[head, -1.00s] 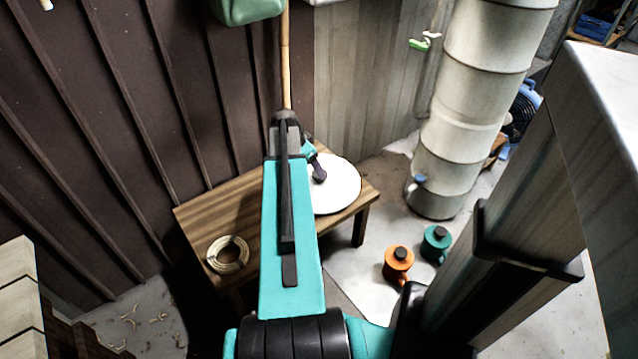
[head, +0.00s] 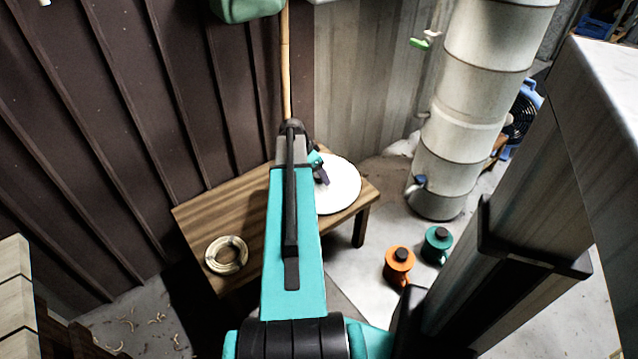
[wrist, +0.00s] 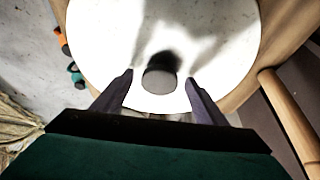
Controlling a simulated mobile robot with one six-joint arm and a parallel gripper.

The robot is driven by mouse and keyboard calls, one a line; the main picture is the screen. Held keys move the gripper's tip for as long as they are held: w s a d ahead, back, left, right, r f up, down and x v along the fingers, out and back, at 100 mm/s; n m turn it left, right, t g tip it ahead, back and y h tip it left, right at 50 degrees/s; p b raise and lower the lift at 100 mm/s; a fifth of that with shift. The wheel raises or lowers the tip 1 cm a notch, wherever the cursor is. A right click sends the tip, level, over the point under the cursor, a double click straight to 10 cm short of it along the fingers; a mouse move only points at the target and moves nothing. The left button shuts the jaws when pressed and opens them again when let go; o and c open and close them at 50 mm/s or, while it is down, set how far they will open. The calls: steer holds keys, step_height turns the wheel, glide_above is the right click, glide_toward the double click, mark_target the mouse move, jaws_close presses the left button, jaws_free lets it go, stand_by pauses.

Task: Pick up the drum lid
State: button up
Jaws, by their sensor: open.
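The drum lid is a white round disc (head: 340,187) lying flat on the wooden table, and my arm hides part of it in the head view. In the wrist view the lid (wrist: 215,40) fills the upper middle, with a dark round knob (wrist: 160,77) near its lower edge. My gripper (wrist: 160,78) is open, with one dark finger on each side of the knob. A gap shows between each finger and the knob. In the head view my gripper (head: 323,178) is over the lid; its fingertips are small there.
The wooden table (head: 215,207) also bears a coil of pale cane (head: 226,255) at its left end. A bamboo pole (head: 285,75) stands behind. A tall white drum column (head: 470,125) stands right.

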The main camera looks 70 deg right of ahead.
jaws_close()
stand_by(0.3)
steer(key=shift+r, duration=0.1)
steer(key=shift+r+p, duration=0.3)
steer(key=shift+r, duration=0.5)
step_height(320, 180, up, 2)
steer(key=shift+r+p, duration=0.1)
steer(key=shift+p, duration=0.2)
steer(key=s+a+r+p, duration=0.1)
steer(key=s+a+p, duration=0.3)
steer(key=a, duration=0.7)
steer(key=s, duration=0.2)
steer(key=shift+s+a, duration=0.3)
steer(key=shift+s, duration=0.1)
steer(key=p, duration=0.2)
steer(key=shift+s+a+r+p, duration=0.1)
steer(key=shift+r+p, duration=0.1)
steer(key=shift+p, duration=0.2)
